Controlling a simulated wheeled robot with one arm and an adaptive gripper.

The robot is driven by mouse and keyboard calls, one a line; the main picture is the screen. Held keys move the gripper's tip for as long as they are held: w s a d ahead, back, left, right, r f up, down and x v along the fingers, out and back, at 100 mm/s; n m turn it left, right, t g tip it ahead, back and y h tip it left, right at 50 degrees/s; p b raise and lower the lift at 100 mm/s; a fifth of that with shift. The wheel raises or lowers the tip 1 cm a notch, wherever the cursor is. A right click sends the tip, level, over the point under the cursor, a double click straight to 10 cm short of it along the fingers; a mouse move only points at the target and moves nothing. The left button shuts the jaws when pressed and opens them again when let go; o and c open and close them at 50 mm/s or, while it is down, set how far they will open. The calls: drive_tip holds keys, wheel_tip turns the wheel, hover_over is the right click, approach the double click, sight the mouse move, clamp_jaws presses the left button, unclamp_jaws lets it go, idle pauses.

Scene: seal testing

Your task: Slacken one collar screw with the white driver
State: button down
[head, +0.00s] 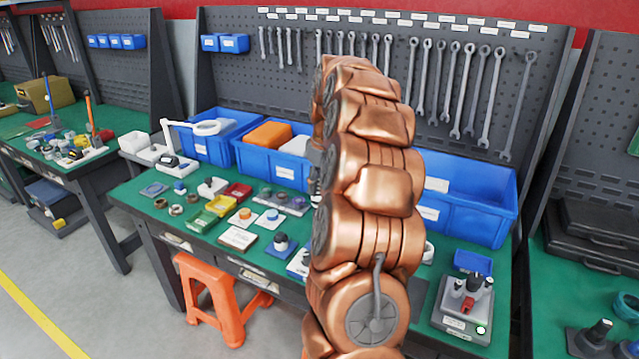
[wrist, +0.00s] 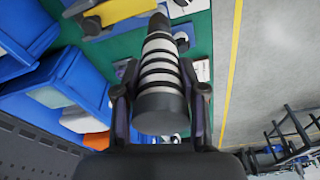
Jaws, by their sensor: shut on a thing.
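My gripper (wrist: 161,108) is shut on a thick cylinder with white and black bands and a dark round end, which looks like the white driver (wrist: 160,66). One dark finger lies on each side of it. The driver points away from the wrist camera, above the green bench top, and its far tip is hard to make out. In the head view my copper arm hides most of the gripper and the driver. I cannot pick out a collar or its screws in either view.
The green workbench (head: 135,197) holds several small fixtures and parts on its left half. Blue bins (head: 470,205) line its back, below a pegboard of wrenches. A grey device (head: 462,318) with black knobs stands at the right end. An orange stool (head: 212,290) stands in front.

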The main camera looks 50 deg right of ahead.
drive_tip(key=shift+f+b, duration=0.6)
drive_tip(key=shift+f, duration=0.45)
idle(1.9)
drive_tip(key=shift+r, duration=0.2)
idle(0.3)
drive_tip(key=shift+r+p, duration=0.8)
drive_tip(key=shift+r, duration=2.7)
